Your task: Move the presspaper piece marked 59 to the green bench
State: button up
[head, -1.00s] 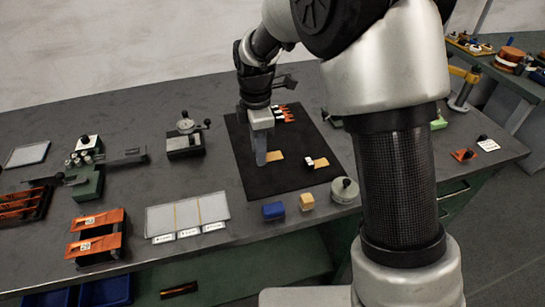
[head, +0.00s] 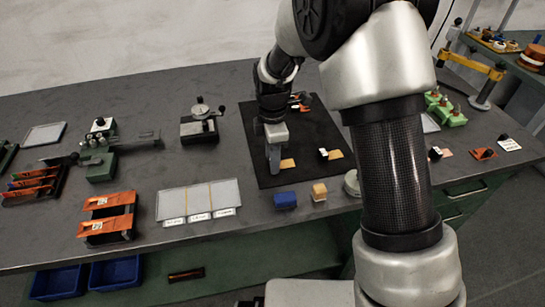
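My gripper (head: 274,166) points down over the black mat (head: 262,178) on the workbench. A small tan presspaper piece (head: 288,163) shows at the right of its fingertips and appears gripped at its left end. The fingers are seen from the side, and the gap between them is hidden. No number can be read on the piece. Another tan piece (head: 336,155) lies on the mat to the right, with a black and white thing at its left end. The workbench (head: 140,185) has a dark top and a green body (head: 285,252).
Near the front edge are a flat tray with labels (head: 198,199), a blue block (head: 285,200) and a tan block (head: 319,191). An orange rack (head: 107,215) stands left. A dial gauge (head: 200,125) stands behind. Another bench is at far right. My arm hides the bench's right part.

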jog(key=shift+o, duration=1.2)
jog(key=s+d+r+m+t+p, duration=0.1)
jog(key=s+d+r+m, duration=0.15)
jog(key=r, duration=0.75)
jog(key=s+d+r+m+p, duration=0.1)
jog(key=d+r+m, duration=0.15)
jog(key=r, duration=0.75)
jog(key=s+d+r+m+t, duration=0.2)
jog(key=s+d+m, duration=0.4)
jog(key=s+m, duration=0.2)
jog(key=s+d+r+m+t, duration=0.2)
jog(key=s+d+r+m, duration=0.1)
jog(key=s+d+m, duration=0.3)
jog(key=s+m, duration=0.2)
jog(key=s, duration=0.2)
jog(key=shift+s+r+t, duration=0.25)
jog(key=shift+s+t, duration=0.05)
jog(key=shift+s, duration=0.05)
